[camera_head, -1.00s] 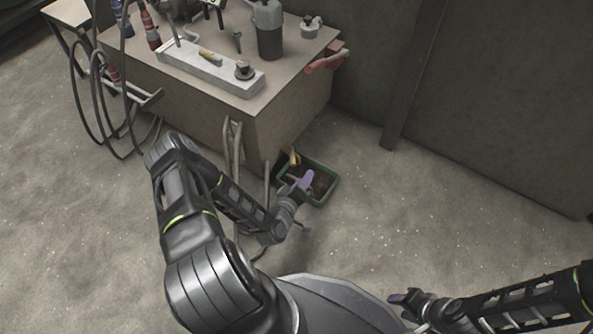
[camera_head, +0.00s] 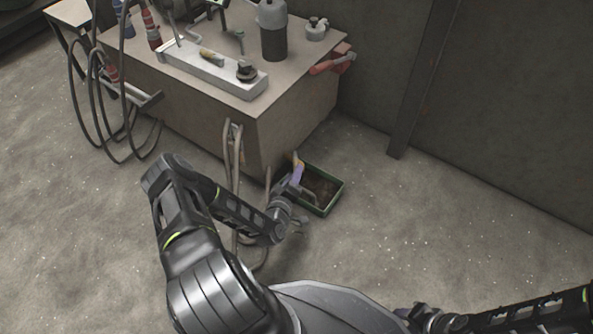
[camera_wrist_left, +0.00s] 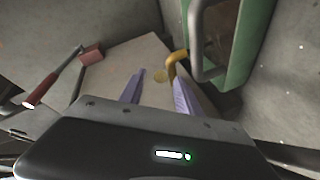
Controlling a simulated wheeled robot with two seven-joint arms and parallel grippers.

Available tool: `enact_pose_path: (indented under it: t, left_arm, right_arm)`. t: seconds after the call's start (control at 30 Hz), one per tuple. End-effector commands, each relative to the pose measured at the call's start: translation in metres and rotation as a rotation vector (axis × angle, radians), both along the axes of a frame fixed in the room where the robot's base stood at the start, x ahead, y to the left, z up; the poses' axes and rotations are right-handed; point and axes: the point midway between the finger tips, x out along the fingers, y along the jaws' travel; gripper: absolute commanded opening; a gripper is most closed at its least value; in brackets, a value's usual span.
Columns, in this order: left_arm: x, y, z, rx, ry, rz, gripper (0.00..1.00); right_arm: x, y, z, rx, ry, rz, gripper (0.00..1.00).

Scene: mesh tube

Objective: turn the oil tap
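The oil tap, a yellow bent piece (camera_wrist_left: 177,60), shows in the left wrist view just beyond my left gripper (camera_wrist_left: 159,77). Its bend is near the right finger's tip, and a round yellowish end shows between the two fingers. The purple fingers stand apart, so this gripper is open. In the head view my left gripper (camera_head: 298,174) is low beside the bench's near corner, at the tray's left edge. A small bit of yellow shows at its tip. Whether the fingers touch the tap cannot be told. My right gripper (camera_head: 408,314) is at the bottom right, its fingers mostly hidden.
The workbench (camera_head: 285,125) carries a grey bottle (camera_head: 272,32) and a pale block (camera_head: 212,68). A green-rimmed tray (camera_head: 335,200) sits on the floor. Hoses (camera_head: 232,150) hang by the bench. A red-handled tool (camera_wrist_left: 45,88) shows at left. Floor at right is clear.

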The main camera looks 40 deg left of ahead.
Motion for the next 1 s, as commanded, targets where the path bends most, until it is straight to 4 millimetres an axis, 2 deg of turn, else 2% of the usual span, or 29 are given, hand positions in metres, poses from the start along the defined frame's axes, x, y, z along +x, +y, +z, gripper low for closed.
enact_pose_path:
  t: [0.03, 0.23, 0.57, 1.0]
  left_arm:
    - [0.008, 0.003, -0.006, 0.001, -0.001, 0.0, 0.4]
    - [0.03, 0.011, -0.009, 0.0, 0.0, 0.0, 0.4]
    - [0.035, 0.013, -0.008, -0.001, 0.001, 0.0, 0.4]
    - [0.035, 0.013, -0.009, -0.001, 0.001, 0.0, 0.05]
  right_arm:
    - [0.001, 0.0, -0.007, 0.001, -0.001, -0.001, 0.4]
    - [0.003, -0.001, -0.015, 0.003, -0.002, -0.002, 0.4]
    - [0.003, -0.001, -0.015, 0.003, -0.003, -0.003, 0.4]
    - [0.003, -0.001, -0.015, 0.003, -0.002, -0.002, 0.4]
